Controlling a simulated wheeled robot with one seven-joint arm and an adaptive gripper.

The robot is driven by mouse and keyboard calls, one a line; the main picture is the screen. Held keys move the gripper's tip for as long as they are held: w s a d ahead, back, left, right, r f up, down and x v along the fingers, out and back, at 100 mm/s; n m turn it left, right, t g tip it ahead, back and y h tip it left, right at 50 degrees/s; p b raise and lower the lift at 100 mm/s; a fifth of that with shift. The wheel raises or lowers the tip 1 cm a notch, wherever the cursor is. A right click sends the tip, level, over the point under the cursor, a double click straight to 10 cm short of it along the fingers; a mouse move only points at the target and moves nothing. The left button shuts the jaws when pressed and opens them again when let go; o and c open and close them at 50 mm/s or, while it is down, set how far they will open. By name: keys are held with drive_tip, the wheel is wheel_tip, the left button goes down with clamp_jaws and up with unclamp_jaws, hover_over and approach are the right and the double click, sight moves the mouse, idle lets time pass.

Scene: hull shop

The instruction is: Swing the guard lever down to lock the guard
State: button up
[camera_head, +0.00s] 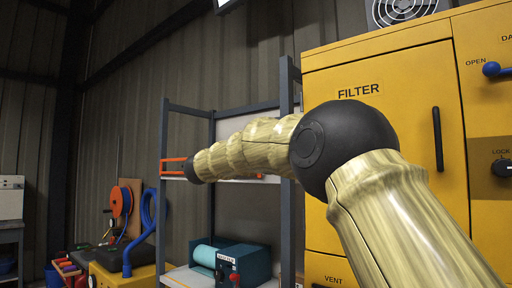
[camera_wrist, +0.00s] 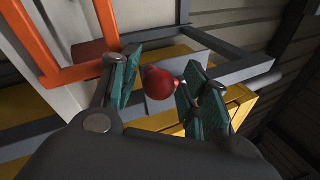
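My gripper (camera_wrist: 160,72) shows in the wrist view with its two teal-padded fingers spread apart. A red ball knob (camera_wrist: 160,83), which looks like the end of the guard lever, sits between the fingers. I cannot tell whether either finger touches it, and the rest of the lever is mostly hidden. An orange frame (camera_wrist: 48,70), which looks like the guard, stands to the left of the gripper. In the head view the orange frame (camera_head: 172,160) shows at the left end of my arm, on the grey rack. My fingers and the red knob cannot be made out there.
The grey rack (camera_head: 164,135) has a teal machine (camera_head: 245,263) on its lower shelf. A large yellow cabinet (camera_head: 375,75) marked FILTER stands close on the right. Hose reels and a yellow unit (camera_head: 125,277) are at lower left. Grey bars (camera_wrist: 230,68) lie just beyond the fingers.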

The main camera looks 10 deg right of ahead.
drive_tip(key=shift+f, duration=0.1)
drive_tip(key=v, duration=0.8)
idle(0.3)
